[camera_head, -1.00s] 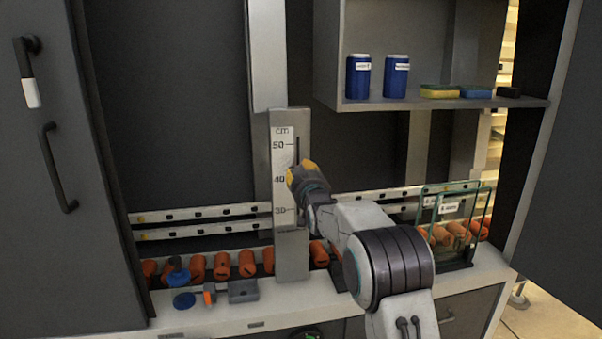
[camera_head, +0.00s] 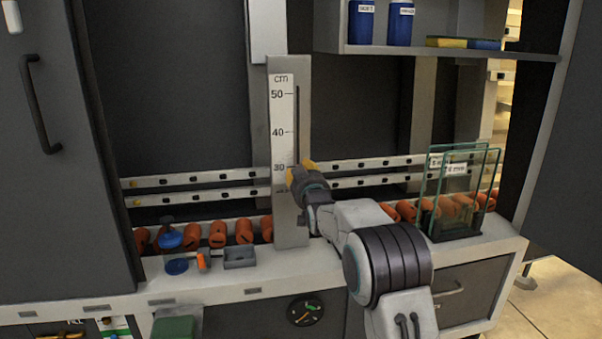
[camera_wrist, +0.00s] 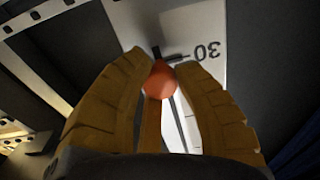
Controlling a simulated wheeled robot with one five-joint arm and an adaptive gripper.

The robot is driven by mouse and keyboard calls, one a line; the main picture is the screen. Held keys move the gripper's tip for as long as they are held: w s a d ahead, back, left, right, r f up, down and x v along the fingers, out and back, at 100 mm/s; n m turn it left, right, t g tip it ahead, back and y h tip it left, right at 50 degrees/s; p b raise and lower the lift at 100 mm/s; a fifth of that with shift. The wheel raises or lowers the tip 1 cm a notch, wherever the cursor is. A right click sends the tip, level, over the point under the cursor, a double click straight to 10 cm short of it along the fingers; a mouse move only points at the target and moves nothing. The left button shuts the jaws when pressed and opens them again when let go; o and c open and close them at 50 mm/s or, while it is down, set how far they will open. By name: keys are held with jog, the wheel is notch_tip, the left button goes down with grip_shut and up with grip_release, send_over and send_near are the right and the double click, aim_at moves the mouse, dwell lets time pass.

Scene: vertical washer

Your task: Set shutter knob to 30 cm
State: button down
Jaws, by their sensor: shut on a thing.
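The upright grey scale panel (camera_head: 290,225) stands at the center of the head view, marked in cm with 50, 40 and 30 from top to bottom and a dark vertical slot (camera_head: 298,120). My gripper (camera_head: 301,171) is at the slot, level with the 30 mark. In the wrist view its yellow fingers (camera_wrist: 165,85) are shut on the round orange-red shutter knob (camera_wrist: 160,78). A dark pointer sits just beyond the knob, close to the 30 tick (camera_wrist: 181,57); exact alignment is hard to tell. The gripper hides the knob in the head view.
Orange cylinders (camera_head: 218,235) line the bench behind the panel. Glass plates in a rack (camera_head: 460,195) stand to the right. A small grey box (camera_head: 240,258) and blue parts (camera_head: 177,265) lie left. A shelf (camera_head: 430,50) with blue bottles is above right.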

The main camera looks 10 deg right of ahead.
jog(key=shift+f, duration=0.3)
jog(key=c, duration=1.2)
grip_release()
jog(key=shift+w, duration=0.1)
jog(key=shift+c, duration=0.2)
jog(key=o, duration=0.3)
jog(key=shift+r, duration=0.1)
jog(key=shift+o, duration=0.2)
jog(key=s, duration=1.2)
jog(key=shift+r, duration=0.1)
